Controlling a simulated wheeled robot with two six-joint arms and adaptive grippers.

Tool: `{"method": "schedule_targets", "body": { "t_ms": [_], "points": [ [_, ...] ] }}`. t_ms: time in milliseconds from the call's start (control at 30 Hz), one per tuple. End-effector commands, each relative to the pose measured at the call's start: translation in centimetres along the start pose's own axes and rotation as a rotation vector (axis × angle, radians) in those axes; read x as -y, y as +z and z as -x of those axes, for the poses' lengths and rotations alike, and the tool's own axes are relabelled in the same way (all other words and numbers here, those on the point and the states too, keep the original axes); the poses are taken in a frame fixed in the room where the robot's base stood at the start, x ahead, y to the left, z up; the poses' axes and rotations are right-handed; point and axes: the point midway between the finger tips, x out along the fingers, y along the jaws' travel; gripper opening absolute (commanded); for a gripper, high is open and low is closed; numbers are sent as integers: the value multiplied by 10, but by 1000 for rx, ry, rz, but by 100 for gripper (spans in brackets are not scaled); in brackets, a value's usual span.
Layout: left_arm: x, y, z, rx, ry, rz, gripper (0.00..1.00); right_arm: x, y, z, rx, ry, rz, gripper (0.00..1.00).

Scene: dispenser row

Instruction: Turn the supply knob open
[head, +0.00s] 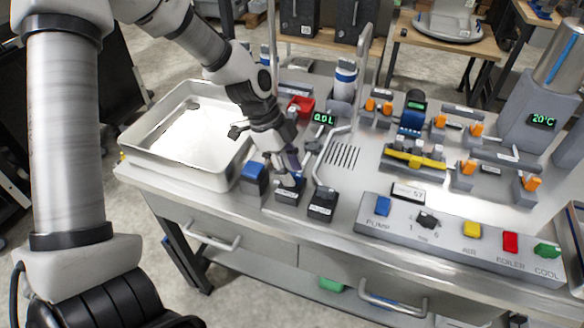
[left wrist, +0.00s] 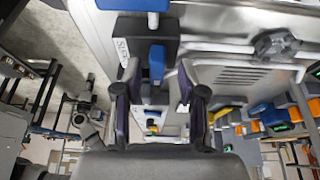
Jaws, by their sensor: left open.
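My left gripper (head: 286,176) is open, pointing down at a small dark valve block (head: 289,193) at the table's front edge. In the left wrist view the fingers of my left gripper (left wrist: 157,88) stand on either side of a blue lever-like knob (left wrist: 157,64). The knob sits on a dark block (left wrist: 158,28) with a white label (left wrist: 122,52) whose lettering seems to read SUPPLY. I cannot tell if the fingers touch the knob. In the head view the gripper mostly hides the knob. My right gripper is not in view.
A blue-topped block (head: 253,173) is close on the left, and another dark block (head: 322,205) is close on the right. A bent metal pipe (head: 318,165) rises beside the gripper. A metal tray (head: 180,178) is at left. A button panel (head: 462,245) lies at right.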

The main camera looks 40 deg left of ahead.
Motion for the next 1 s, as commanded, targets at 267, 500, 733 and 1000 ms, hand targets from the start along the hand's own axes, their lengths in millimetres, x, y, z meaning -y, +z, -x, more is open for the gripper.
{"method": "schedule_targets", "body": {
  "t_ms": [267,500,733,1000],
  "points": [
    [0,0,-5,0,-1,-1,41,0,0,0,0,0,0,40],
    [0,0,-5,0,-1,-1,0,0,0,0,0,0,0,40],
    [-1,0,-5,0,-2,8,0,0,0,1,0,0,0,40],
    [-3,0,-4,1,-32,92,0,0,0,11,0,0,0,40]
  ]
}}
